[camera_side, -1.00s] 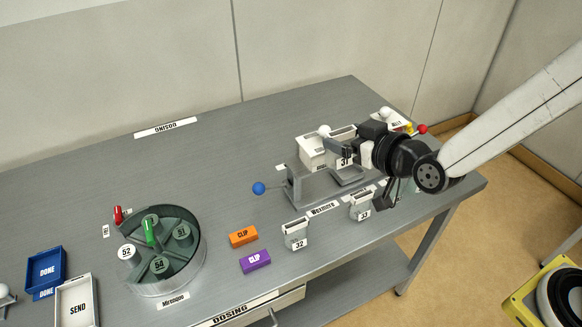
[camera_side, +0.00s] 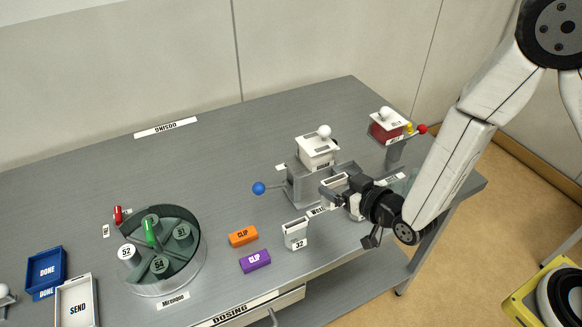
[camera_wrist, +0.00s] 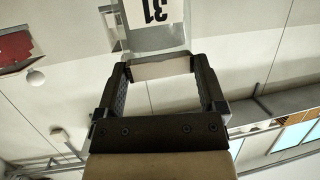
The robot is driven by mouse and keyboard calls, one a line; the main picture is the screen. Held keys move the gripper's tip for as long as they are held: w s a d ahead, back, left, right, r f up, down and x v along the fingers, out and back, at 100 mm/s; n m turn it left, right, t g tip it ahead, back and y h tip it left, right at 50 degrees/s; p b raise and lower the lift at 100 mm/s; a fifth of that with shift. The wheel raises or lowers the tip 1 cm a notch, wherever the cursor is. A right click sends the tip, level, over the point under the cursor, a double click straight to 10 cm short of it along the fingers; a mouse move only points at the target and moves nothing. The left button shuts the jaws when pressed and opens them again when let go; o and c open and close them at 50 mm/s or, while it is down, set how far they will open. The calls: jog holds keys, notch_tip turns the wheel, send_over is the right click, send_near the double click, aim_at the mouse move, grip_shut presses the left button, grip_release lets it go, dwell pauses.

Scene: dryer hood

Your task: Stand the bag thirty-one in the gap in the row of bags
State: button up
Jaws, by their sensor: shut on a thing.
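My gripper (camera_side: 340,192) is shut on bag thirty-one, a white bag with a dark open top (camera_side: 334,181). In the wrist view the bag's upside-down 31 label (camera_wrist: 152,12) shows beyond my fingertips (camera_wrist: 158,62). The bag is held near the front of the grey dryer stand. I cannot tell how high it is above the table. Bag 32 (camera_side: 295,233) stands upright to the front left. Another white bag (camera_side: 354,204), the one labelled 33 earlier, is close to my gripper and partly hidden by it. A row label (camera_side: 316,211) lies between the bags, partly covered.
The white dryer hood (camera_side: 317,151) is behind my gripper, with a blue-ball lever (camera_side: 259,188) on the left. A red box (camera_side: 388,129) stands at the back right.

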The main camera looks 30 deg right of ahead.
jog(key=shift+f, duration=0.65)
jog(key=shift+f, duration=0.15)
jog(key=shift+f, duration=2.1)
jog(key=shift+f, duration=1.75)
jog(key=shift+f, duration=0.15)
jog(key=o, duration=0.9)
